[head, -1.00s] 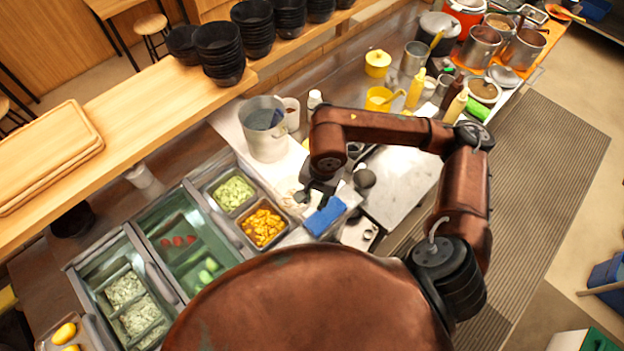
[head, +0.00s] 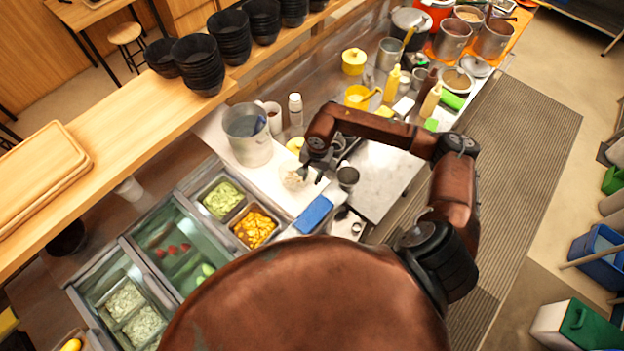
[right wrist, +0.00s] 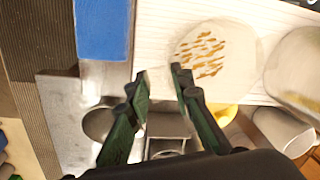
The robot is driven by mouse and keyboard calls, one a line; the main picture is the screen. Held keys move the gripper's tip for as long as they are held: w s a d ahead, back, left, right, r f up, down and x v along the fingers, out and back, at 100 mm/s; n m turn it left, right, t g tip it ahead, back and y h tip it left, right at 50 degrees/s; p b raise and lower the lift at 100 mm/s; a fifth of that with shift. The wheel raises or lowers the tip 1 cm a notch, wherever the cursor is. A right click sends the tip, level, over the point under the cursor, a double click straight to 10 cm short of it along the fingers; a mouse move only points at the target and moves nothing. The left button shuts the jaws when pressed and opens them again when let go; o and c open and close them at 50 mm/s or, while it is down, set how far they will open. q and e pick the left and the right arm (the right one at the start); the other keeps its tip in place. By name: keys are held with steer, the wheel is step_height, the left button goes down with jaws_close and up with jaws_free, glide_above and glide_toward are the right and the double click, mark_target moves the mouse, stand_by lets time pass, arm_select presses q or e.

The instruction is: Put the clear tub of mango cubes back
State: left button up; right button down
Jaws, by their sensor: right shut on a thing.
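Orange cubes that look like mango (head: 255,228) fill a square insert at the right end of the topping well in the head view. I cannot make out clear walls around them. My right gripper (head: 309,174) is well above and right of them, over the white counter. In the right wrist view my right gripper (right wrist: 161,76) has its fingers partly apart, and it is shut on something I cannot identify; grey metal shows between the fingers. A pale round dish with orange-brown streaks (right wrist: 232,68) lies beside the right-hand fingertip. My left gripper is not in view.
A blue block (head: 313,214) lies between the orange cubes and the steel surface. A green topping insert (head: 223,199) adjoins the cubes. A large metal pitcher (head: 247,137) stands left of my right gripper, and a dark cup (head: 348,177) stands right of it.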

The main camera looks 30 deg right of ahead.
step_height(320, 180, down, 2)
steer(key=shift+a+f+p, duration=0.1)
steer(key=shift+f+p, duration=0.05)
steer(key=shift+p, duration=0.6)
steer(key=shift+f, duration=0.3)
steer(key=shift+f, duration=0.1)
steer(key=shift+f+b, duration=0.15)
steer(key=shift+b, duration=0.15)
steer(key=c, duration=1.7)
jaws_free()
